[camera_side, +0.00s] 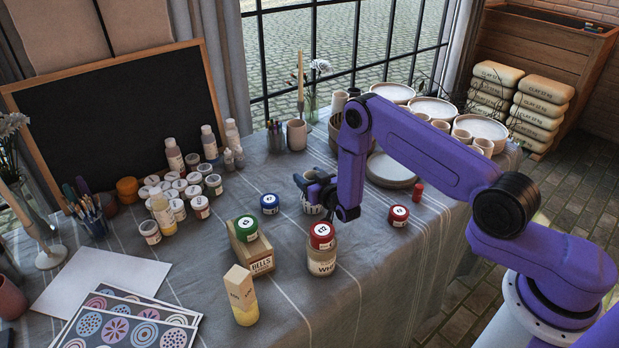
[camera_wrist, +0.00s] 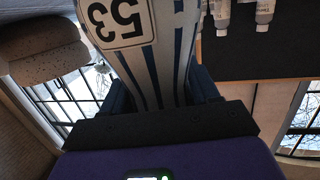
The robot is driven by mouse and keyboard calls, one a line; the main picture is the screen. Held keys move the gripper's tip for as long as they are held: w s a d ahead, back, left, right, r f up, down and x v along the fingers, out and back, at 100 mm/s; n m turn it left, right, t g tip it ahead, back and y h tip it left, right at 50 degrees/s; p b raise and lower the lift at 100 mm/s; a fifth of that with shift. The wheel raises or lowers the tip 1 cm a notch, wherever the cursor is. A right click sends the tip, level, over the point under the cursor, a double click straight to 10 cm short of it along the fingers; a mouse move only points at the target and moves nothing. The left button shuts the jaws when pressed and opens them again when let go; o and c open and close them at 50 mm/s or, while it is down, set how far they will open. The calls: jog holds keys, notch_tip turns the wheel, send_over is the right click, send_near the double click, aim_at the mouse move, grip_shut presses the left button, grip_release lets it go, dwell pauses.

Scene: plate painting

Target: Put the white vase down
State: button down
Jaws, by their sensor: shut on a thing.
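The white vase with blue stripes and a "53" label fills the top middle of the wrist view (camera_wrist: 165,40). In the side view the vase (camera_side: 310,204) is mostly hidden behind my gripper and wrist. My gripper (camera_side: 312,184) is shut on the vase, with a dark finger on either side of it in the wrist view (camera_wrist: 163,92). The vase is over the middle of the cloth-covered table (camera_side: 375,285); I cannot tell whether its base touches the cloth.
Stacked plates (camera_side: 391,170) stand behind. The cloth at front right is clear.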

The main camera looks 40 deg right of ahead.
jog(key=shift+f, duration=0.1)
jog(key=shift+c, duration=1.3)
grip_release()
jog(key=v, duration=1.2)
